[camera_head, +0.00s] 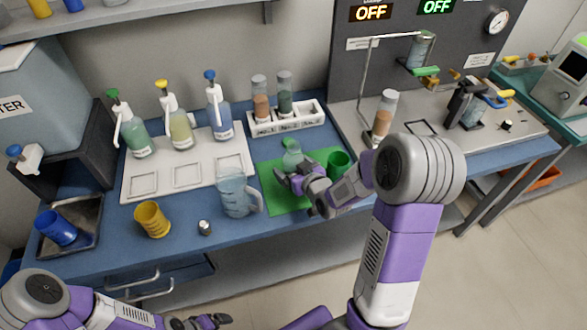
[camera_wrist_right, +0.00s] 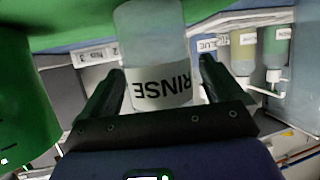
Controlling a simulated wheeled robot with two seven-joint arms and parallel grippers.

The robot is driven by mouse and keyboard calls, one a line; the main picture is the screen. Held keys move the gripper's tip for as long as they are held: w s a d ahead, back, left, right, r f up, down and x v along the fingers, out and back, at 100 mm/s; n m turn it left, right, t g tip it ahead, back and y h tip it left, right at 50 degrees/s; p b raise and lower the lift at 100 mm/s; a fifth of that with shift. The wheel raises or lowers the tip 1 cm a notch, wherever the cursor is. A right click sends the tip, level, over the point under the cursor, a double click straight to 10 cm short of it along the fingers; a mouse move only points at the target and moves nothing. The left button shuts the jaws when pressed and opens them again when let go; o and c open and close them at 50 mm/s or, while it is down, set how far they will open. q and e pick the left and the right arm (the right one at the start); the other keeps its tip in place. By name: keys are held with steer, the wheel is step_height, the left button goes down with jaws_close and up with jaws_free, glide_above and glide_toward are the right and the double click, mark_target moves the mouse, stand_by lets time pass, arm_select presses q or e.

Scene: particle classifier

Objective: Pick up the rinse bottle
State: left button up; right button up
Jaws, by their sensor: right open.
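The rinse bottle (camera_head: 292,156) is a small, pale translucent bottle with a green top, standing on the green mat (camera_head: 279,200). In the right wrist view, which is upside down, its white RINSE label (camera_wrist_right: 158,88) faces me. My right gripper (camera_head: 290,178) is at the near side of the bottle. In the wrist view its open fingers (camera_wrist_right: 160,82) stand on either side of the label, with a narrow gap on each side. My left gripper (camera_head: 203,322) is low at the bottom edge of the head view, away from the bottle; its jaw state is unclear.
A green cup (camera_head: 339,164) stands on the mat close right of the bottle. A clear jug (camera_head: 234,194) stands left of the mat. A rack of tubes (camera_head: 287,120) is behind. A yellow cup (camera_head: 152,220) and small metal piece (camera_head: 205,227) are further left.

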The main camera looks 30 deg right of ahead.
mark_target(293, 148)
steer(key=c, duration=1.3)
steer(key=shift+r, duration=0.2)
steer(key=shift+w+r+p, duration=0.1)
steer(key=shift+r+p, duration=1.7)
steer(key=shift+r, duration=3)
steer(key=shift+r, duration=0.1)
